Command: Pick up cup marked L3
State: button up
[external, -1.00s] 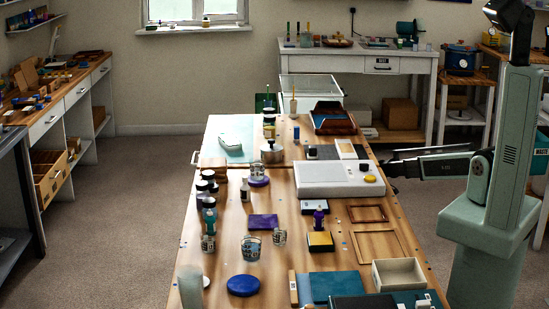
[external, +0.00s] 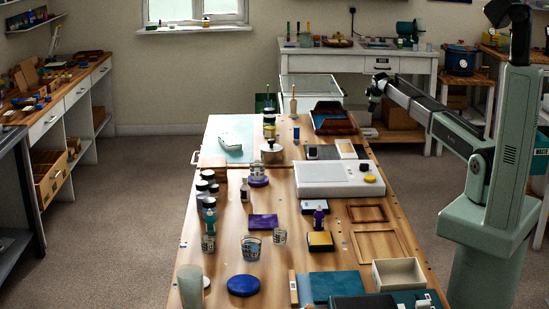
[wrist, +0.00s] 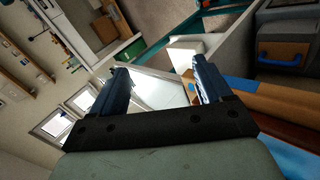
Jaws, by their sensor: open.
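Several clear cups with dark markings stand on the workbench in the external view: a larger cup (external: 251,248), a cup (external: 280,237) to its right, and a cup (external: 208,243) to its left. Another clear cup (external: 257,169) stands farther back on a purple disc. The markings are too small to read, so I cannot tell which is L3. My gripper (external: 373,94) is raised beyond the bench's right side, far from the cups. In the wrist view my gripper (wrist: 163,78) is open, with nothing between its fingers. No cup can be made out there.
Dark-capped bottles (external: 209,208) line the bench's left side. A white device (external: 325,190) sits at the right, and a metal pot (external: 272,152) farther back. A blue disc (external: 243,285) and a frosted tall cup (external: 190,287) are at the front. A white open box (external: 400,273) is front right.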

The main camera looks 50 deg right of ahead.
jog(key=w+a+r+n, duration=0.1)
jog(key=w+a+r, duration=0.4)
jog(key=a+r, duration=0.15)
jog(key=w+a+r+n+t+y, duration=0.1)
jog(key=w+a+r, duration=0.1)
jog(key=a, duration=0.7)
jog(key=w+a+r+n+y, duration=0.1)
jog(key=w+a, duration=0.2)
jog(key=a, duration=0.6)
jog(key=s+a+n+g+y, duration=0.1)
jog(key=s+a+y, duration=0.15)
jog(key=a, duration=1.85)
jog(key=s+a+n+g+y, duration=0.1)
jog(key=s+a+n, duration=0.15)
jog(key=a, duration=1.85)
jog(key=s+a+f+g+y, duration=0.1)
jog(key=s+a, duration=0.3)
jog(key=a, duration=0.4)
jog(key=s+a+y, duration=0.1)
jog(key=s+a, duration=0.3)
jog(key=a, duration=0.4)
jog(key=n+g+h, duration=0.1)
jog(key=n+g, duration=0.4)
jog(key=n, duration=0.1)
send_over(280, 233)
jog(key=w+d, duration=0.2)
jog(key=f, duration=1.3)
jog(key=shift+s+a+f, duration=0.2)
jog(key=shift+s+f, duration=0.05)
jog(key=shift+f, duration=0.15)
